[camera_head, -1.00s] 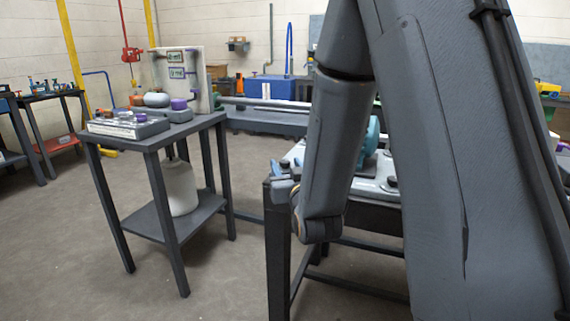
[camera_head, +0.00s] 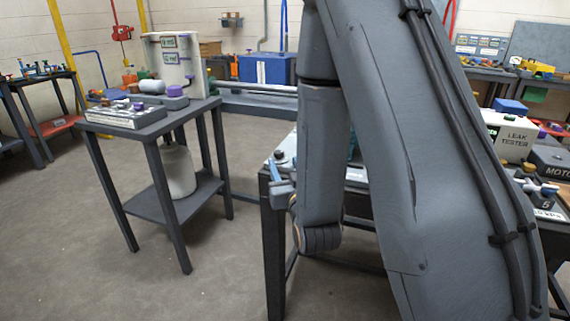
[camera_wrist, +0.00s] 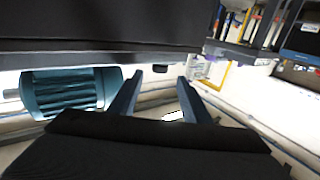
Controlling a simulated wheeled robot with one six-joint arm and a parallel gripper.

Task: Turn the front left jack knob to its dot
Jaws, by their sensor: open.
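My gripper (camera_head: 283,187) is at the near left corner of the dark work table, beside the pale plate (camera_head: 284,150) on its top. In the wrist view my gripper (camera_wrist: 160,75) is open, its two blue-grey fingers apart with nothing gripped between them. A small dark knob (camera_wrist: 160,68) shows between and just beyond the fingertips; it appears apart from them. A dark knob (camera_head: 279,155) also shows on the plate's corner in the head view. A teal ribbed motor (camera_wrist: 65,91) lies left of the fingers in the wrist view. No dot is visible. My arm hides most of the plate.
A small dark stand (camera_head: 150,128) with purple-topped items is to the left, with a floor gap between it and the work table. A leak tester box (camera_head: 508,136) and a black motor-labelled box (camera_head: 552,160) are at the right, beyond my arm.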

